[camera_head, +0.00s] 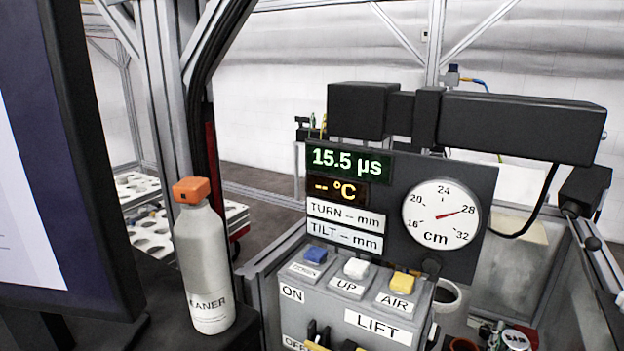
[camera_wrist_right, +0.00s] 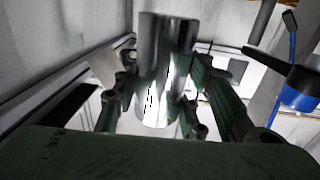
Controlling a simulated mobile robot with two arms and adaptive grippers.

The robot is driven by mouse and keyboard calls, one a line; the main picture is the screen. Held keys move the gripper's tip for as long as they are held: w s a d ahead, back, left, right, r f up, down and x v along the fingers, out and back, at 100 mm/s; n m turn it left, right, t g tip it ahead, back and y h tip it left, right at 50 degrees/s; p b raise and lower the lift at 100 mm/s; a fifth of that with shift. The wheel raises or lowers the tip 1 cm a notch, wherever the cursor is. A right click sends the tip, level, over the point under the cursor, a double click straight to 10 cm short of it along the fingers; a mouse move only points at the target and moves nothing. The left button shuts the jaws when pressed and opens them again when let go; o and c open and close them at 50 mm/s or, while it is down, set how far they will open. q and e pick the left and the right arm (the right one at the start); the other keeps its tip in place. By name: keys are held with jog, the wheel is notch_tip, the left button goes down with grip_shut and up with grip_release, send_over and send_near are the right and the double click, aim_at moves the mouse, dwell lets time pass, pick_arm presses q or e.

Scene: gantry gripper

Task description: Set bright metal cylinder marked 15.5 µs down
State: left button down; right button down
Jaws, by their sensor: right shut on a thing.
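A bright metal cylinder (camera_wrist_right: 166,60) stands between the green fingers of my right gripper (camera_wrist_right: 157,95) in the right wrist view. The gripper is shut on it. Small black marks show low on the cylinder but are too small to read. I cannot make out the cylinder clearly in the head view. The reading 15.5 µs shows there on a green-lit display (camera_head: 347,161) on a dark panel. My left gripper is not in view.
A cleaner bottle (camera_head: 203,260) stands at left near a monitor (camera_head: 60,170). A blue-and-black part (camera_wrist_right: 300,88) is right of the gripper.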

jog(key=s+a+n+t+y, duration=0.1)
jog(key=s+a+n+y, duration=0.2)
jog(key=a, duration=0.6)
jog(key=s+a+n+t+y, duration=0.2)
jog(key=s+a+n+y, duration=0.2)
jog(key=s+a+y, duration=0.3)
jog(key=s+a, duration=0.3)
jog(key=shift+a+f+y, duration=0.25)
jog(key=shift+f+y, duration=0.05)
